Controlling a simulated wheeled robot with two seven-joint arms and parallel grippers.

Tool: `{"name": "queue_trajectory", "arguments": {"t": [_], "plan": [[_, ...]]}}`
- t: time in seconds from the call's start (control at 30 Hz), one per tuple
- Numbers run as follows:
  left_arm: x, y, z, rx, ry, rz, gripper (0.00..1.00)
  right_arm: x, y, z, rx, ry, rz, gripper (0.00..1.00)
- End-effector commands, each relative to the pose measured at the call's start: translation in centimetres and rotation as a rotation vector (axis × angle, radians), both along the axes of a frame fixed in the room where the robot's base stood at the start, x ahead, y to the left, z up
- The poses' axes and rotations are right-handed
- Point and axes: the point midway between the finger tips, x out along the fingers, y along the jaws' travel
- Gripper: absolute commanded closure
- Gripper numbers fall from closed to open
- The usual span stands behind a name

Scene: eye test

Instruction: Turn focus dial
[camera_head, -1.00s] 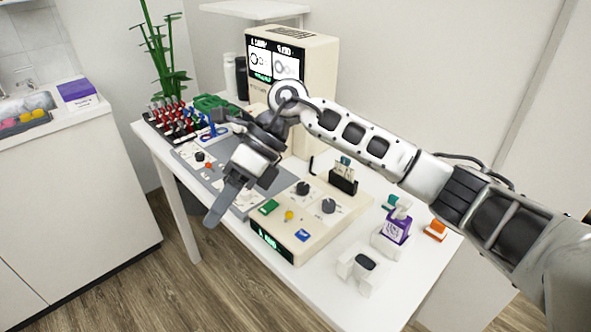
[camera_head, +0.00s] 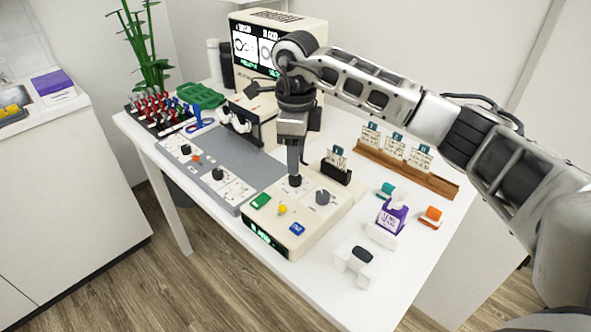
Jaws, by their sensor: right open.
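A cream control box (camera_head: 270,232) stands at the table's front with two dark dials on its top. The left dial (camera_head: 295,181) is partly hidden by my right gripper (camera_head: 294,172), which points straight down with its fingertips at that dial. The fingers are seen edge-on and are open; I cannot tell if they touch the dial. The right dial (camera_head: 323,197) stands clear. A grey panel (camera_head: 228,160) to the left carries more dark knobs, one of them at its front (camera_head: 217,174). The labels are too small to read, so I cannot tell which is the focus dial. My left gripper is not in view.
A green button (camera_head: 261,201), a yellow knob (camera_head: 282,209) and a blue button (camera_head: 297,228) are on the box. A black card holder (camera_head: 336,172) stands behind it. A wooden rack (camera_head: 430,180) and a purple tissue box (camera_head: 392,215) are at right. A screen device (camera_head: 300,32) stands behind.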

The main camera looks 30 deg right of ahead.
Motion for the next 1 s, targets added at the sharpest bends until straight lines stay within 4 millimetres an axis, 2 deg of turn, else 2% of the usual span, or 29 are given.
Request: {"name": "queue_trajectory", "arguments": {"t": [0.1,0.3,0.67,0.7,0.8,0.87,1.0], "plan": [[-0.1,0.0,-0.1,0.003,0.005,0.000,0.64,-0.1,0.0,-2.3,0.000,0.004,-0.002,0.53],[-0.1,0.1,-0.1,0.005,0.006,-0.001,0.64,0.0,0.0,-4.5,0.001,0.000,0.000,0.53],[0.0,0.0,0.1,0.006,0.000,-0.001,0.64,0.0,0.0,-5.2,0.001,0.000,0.000,0.53],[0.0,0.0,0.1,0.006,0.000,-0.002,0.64,0.0,0.0,-5.2,0.001,0.000,0.000,0.56],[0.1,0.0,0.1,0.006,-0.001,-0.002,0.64,0.0,0.0,-5.2,0.001,0.000,0.000,0.84],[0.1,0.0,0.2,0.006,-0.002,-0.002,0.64,0.0,0.0,-5.2,0.002,0.000,0.000,0.98],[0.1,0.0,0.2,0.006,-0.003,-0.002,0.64,0.0,0.1,-5.1,0.002,0.000,0.001,0.98]]}}
